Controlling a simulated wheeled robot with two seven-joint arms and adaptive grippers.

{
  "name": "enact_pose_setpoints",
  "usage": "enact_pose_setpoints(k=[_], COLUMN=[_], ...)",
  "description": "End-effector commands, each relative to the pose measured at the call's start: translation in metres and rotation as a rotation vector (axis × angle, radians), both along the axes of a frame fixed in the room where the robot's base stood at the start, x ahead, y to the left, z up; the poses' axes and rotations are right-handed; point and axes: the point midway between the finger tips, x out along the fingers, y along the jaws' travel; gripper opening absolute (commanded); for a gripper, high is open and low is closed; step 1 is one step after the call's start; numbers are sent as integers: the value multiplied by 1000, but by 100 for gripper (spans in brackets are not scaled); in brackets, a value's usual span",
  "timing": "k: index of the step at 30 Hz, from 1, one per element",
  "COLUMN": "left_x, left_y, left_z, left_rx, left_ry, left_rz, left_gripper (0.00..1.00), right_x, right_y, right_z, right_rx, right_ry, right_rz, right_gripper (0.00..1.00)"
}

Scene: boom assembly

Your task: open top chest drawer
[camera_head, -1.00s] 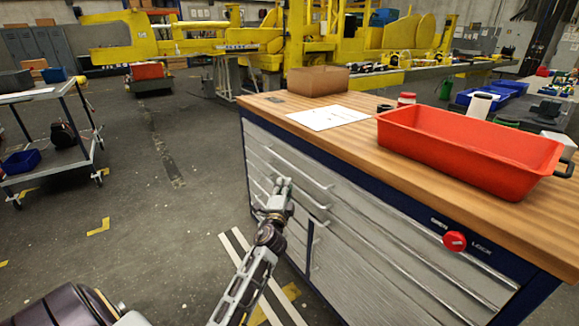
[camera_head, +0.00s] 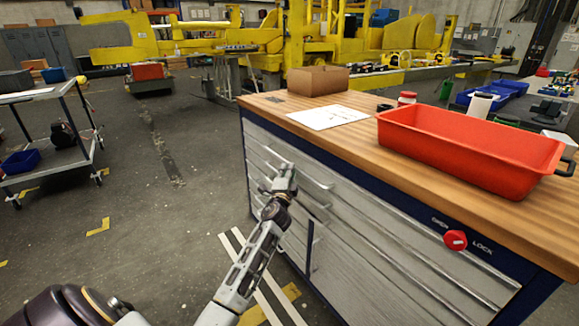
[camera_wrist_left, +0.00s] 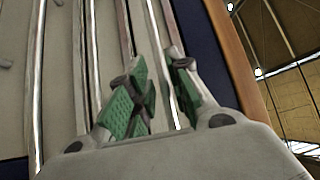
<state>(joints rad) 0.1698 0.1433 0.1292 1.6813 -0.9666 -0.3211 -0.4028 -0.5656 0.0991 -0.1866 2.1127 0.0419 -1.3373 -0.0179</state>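The chest (camera_head: 370,245) has grey drawer fronts in a dark blue frame. The top drawer's long metal handle (camera_head: 318,183) runs along the upper front; the drawer looks closed. My left gripper (camera_head: 288,168) is at this handle and hides part of it. In the left wrist view, the two green-padded fingers of my left gripper (camera_wrist_left: 164,88) stand apart. A metal bar (camera_wrist_left: 158,40) near the blue top edge runs down into the gap between them; I cannot tell whether they touch it. My right gripper is out of view.
A red bin (camera_head: 465,150), a white sheet (camera_head: 328,117) and a brown box (camera_head: 318,80) stand on the wooden worktop (camera_head: 375,165). A red lock knob (camera_head: 455,240) is on the chest front. The floor left of the chest is open, with a cart (camera_head: 50,175) farther left.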

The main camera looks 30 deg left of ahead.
Motion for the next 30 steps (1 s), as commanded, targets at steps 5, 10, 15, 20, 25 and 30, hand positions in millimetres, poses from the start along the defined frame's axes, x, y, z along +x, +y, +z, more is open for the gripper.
enact_pose_setpoints(k=[5, 10, 15, 20, 25, 30], left_x=[14, 26, 34, 38, 39, 39], left_y=[7, 11, 15, 16, 17, 17], left_z=[2, 4, 5, 6, 6, 6], left_rx=[0, 0, 0, 0, 0, 0], left_ry=[-1, -1, 0, 0, 0, 0], left_rz=[0, 0, 0, -1, 0, 0], left_gripper=[20, 20, 20, 20, 20, 18], right_x=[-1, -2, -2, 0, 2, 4], right_y=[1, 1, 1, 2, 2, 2], right_z=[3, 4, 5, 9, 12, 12], right_rx=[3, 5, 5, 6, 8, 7], right_ry=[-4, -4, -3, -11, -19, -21], right_rz=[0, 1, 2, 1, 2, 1], right_gripper=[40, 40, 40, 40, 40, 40])
